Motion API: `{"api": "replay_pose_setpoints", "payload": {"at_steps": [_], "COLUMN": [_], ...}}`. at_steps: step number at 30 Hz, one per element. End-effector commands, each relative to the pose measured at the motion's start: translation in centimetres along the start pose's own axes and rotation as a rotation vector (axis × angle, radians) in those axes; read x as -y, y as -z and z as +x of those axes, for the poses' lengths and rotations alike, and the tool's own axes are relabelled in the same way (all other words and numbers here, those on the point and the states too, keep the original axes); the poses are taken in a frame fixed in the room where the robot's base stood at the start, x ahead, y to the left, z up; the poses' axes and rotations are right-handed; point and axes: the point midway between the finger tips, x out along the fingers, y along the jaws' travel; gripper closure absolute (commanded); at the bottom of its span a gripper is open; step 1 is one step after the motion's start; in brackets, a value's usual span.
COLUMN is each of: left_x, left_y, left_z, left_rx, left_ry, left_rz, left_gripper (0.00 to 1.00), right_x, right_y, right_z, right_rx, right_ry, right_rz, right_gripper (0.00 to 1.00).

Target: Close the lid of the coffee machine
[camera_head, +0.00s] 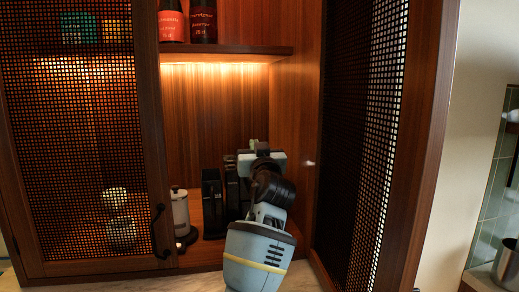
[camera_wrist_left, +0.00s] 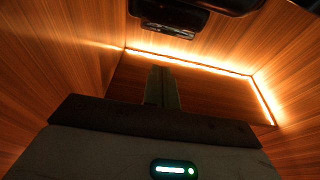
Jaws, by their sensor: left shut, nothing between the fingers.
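The black coffee machine (camera_head: 212,205) stands on the cabinet floor, partly hidden behind my left arm. Its lid cannot be made out clearly, so I cannot tell how far open it is. My left gripper (camera_head: 254,147) is inside the open cabinet, above and to the right of the machine's visible front. Its shut, empty fingers also show in the left wrist view (camera_wrist_left: 162,72). A dark object, probably part of the machine, is at the top of that view (camera_wrist_left: 168,15), apart from the fingertips in the picture. My right gripper is not in view.
A closed mesh door (camera_head: 80,150) covers the left side. An open mesh door (camera_head: 372,150) stands to the right of my arm. Bottles (camera_head: 203,22) stand on the shelf (camera_head: 225,51) above. A pale canister (camera_head: 180,213) stands left of the machine.

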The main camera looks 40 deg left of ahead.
Motion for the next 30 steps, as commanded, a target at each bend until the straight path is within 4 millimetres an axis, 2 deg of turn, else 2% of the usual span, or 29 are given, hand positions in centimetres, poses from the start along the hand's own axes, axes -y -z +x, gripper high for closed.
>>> {"api": "replay_pose_setpoints", "payload": {"at_steps": [1,12,30], "left_x": [-0.1,0.0,0.0], "left_y": [-1.8,-4.0,-5.1], "left_z": [-0.6,-2.1,-2.3], "left_rx": [-0.034,-0.056,-0.049], "left_ry": [-0.002,0.000,0.002], "left_rz": [0.010,-0.001,0.001], "left_gripper": [1.00,1.00,1.00], "right_x": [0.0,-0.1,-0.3], "right_y": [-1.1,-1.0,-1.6], "right_z": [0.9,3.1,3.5], "right_rx": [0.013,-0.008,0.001], "right_ry": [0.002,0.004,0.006], "right_rz": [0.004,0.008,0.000], "right_gripper": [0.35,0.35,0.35]}}
